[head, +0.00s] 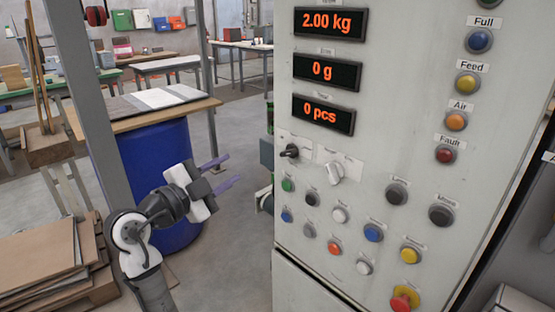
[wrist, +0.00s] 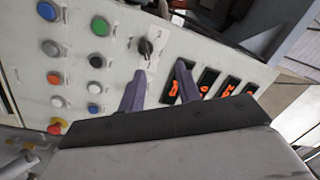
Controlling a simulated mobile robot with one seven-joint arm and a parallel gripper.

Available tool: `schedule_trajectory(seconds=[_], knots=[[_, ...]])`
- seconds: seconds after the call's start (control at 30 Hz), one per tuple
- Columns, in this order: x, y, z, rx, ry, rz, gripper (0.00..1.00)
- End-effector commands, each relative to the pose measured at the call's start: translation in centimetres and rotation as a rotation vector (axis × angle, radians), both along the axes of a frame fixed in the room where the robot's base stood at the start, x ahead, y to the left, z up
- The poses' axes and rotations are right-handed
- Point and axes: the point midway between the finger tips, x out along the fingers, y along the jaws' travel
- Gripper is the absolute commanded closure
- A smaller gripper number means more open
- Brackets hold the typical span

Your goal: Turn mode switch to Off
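The grey control panel (head: 385,120) carries two rotary switches below its displays: a black-handled one (head: 291,151) at the left and a white knob (head: 331,172) beside it. Their labels are too small to read, so I cannot tell which is the mode switch or its position. The black switch also shows in the wrist view (wrist: 146,46), beyond my fingertips. My gripper (head: 222,172) is open and empty, left of the panel and apart from it, fingers pointing right toward the switches in the head view. Its two purple fingers also show in the wrist view (wrist: 161,84).
Several push buttons (head: 373,232) sit below the switches, with a red emergency button (head: 404,299) at the bottom. Orange displays (head: 327,72) are above, coloured lamps (head: 467,83) at the right. A blue drum (head: 160,160) stands behind my arm. Boards (head: 50,255) lie stacked at the left.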

Motion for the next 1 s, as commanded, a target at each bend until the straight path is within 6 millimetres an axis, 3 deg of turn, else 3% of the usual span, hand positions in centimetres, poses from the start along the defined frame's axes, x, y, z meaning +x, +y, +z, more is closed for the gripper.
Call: schedule_trajectory(seconds=[0.1, 0.27, 0.7, 1.0], knots=[[-0.3, -1.6, -1.1, 0.061, 0.004, -0.088, 0.66], [0.4, -2.9, -1.2, 0.079, 0.004, -0.115, 0.66], [6.7, -9.2, -1.0, 0.075, 0.005, -0.112, 0.66], [9.0, -11.5, -1.3, 0.075, 0.004, -0.109, 0.66]])
